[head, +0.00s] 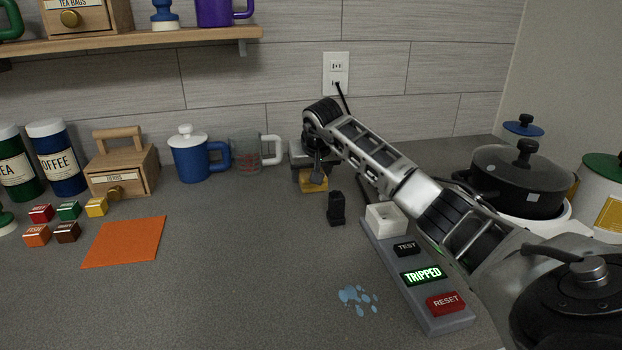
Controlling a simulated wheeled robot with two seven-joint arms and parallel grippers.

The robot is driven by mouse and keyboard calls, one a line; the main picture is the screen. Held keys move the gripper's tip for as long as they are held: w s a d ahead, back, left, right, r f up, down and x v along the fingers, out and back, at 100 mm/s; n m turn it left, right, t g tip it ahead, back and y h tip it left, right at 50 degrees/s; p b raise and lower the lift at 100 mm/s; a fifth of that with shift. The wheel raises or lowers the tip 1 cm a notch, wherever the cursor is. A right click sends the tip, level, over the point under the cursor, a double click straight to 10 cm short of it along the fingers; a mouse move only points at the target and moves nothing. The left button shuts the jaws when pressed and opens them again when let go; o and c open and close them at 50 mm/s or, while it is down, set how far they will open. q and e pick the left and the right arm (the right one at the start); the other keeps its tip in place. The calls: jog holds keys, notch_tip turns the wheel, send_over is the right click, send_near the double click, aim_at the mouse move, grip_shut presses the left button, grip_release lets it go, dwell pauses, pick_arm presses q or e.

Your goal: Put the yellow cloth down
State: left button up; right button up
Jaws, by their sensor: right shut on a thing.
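The yellow cloth (314,184) shows as a small patch under my right gripper (312,170), near the back of the counter. My right gripper is shut on it and points down. The gripper hides much of the cloth. I cannot tell whether the cloth touches the counter. My left gripper is not in the head view.
An orange cloth (124,242) lies flat at the left. A measuring cup (246,154) and blue mug (188,158) stand left of the gripper. A black plug-like object (336,208), a grey box reading TRIPPED (440,316) and a blue spill (358,298) are nearer.

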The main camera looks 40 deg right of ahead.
jog(key=shift+f, duration=0.1)
jog(key=o, duration=0.9)
jog(key=shift+s+r, duration=0.15)
jog(key=shift+r, duration=0.25)
jog(key=v, duration=1.1)
jog(key=shift+s+a+r, duration=0.1)
jog(key=shift+r, duration=0.15)
